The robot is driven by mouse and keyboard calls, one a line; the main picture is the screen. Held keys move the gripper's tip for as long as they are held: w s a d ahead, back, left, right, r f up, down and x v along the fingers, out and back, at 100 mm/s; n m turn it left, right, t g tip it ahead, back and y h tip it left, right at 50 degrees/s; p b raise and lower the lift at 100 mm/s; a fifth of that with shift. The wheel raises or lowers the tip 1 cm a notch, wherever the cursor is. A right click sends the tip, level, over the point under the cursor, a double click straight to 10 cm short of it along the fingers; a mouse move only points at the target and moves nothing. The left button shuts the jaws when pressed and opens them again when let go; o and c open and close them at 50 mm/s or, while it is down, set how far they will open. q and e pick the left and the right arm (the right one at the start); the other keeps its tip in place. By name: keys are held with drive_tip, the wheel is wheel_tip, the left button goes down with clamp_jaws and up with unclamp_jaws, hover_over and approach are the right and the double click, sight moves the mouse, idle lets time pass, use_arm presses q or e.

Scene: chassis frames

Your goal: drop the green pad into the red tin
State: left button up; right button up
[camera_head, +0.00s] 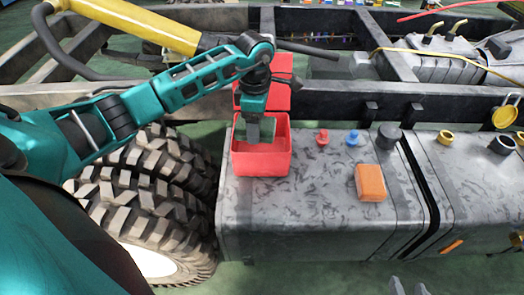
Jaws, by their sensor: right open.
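The red tin (246,163) stands open on the left part of the grey tank, with its red lid (280,68) raised behind it. My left gripper (260,136) points down into the tin's mouth from above. A small grey-green patch shows at its fingers; I cannot tell if this is the green pad or part of the gripper, or whether the jaws are closed on it. The tin's floor is hidden. My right gripper (408,288) shows only as two grey fingertips at the bottom edge, apart, with nothing seen between them.
On the grey tank (310,215) are an orange block (370,182), a red fitting (322,137), a blue fitting (353,138) and a dark cap (389,136). A big tyre (140,200) stands left of the tank. Frame rails (330,103) run behind. The tank's front middle is clear.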

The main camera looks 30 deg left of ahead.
use_arm(q)
drive_tip(key=shift+f, duration=0.65)
use_arm(e)
drive_tip(key=shift+d+f, duration=0.1)
drive_tip(key=shift+f, duration=0.4)
use_arm(q)
drive_tip(key=o, duration=1)
use_arm(e)
drive_tip(key=shift+s+d+f, duration=0.1)
drive_tip(key=shift+d+f, duration=0.05)
use_arm(q)
drive_tip(key=shift+o, duration=0.2)
drive_tip(key=shift+r, duration=0.1)
wheel_tip(320, 180, up, 13)
drive_tip(key=p, duration=0.1)
drive_tip(key=shift+p, duration=0.3)
use_arm(e)
drive_tip(key=shift+r, duration=0.9)
